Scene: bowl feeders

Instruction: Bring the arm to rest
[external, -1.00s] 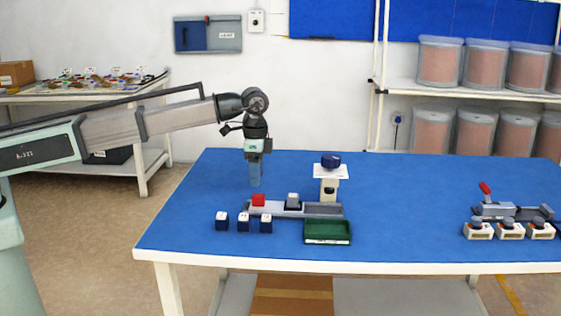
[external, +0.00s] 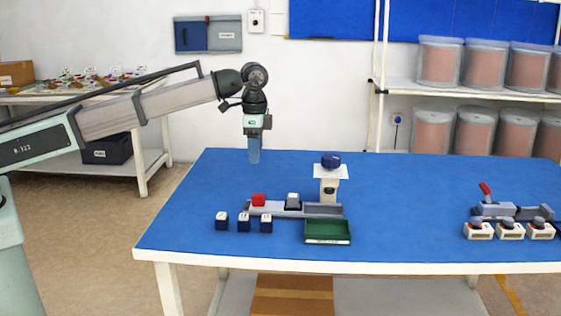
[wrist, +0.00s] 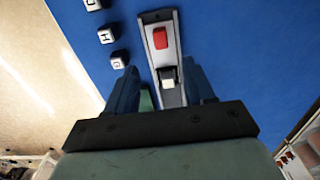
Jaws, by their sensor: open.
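My gripper (external: 254,157) hangs pointing down above the back left part of the blue table, clear of everything on it. In the wrist view my gripper (wrist: 165,92) shows two blue fingers spread apart, with nothing held between them. Below lies a grey fixture rail (external: 322,210) with a red block (external: 259,200) and a grey-white block (external: 293,200) on it. The rail also shows in the wrist view (wrist: 158,20), with the red block (wrist: 160,38) and the pale block (wrist: 168,77).
Three dark cubes with white tops (external: 244,222) stand left of an empty green tray (external: 328,232). A white post with a dark blue top (external: 331,161) stands behind the rail. A red-handled clamp (external: 486,190) and three white-and-orange boxes (external: 510,231) sit at right. The table's middle right is clear.

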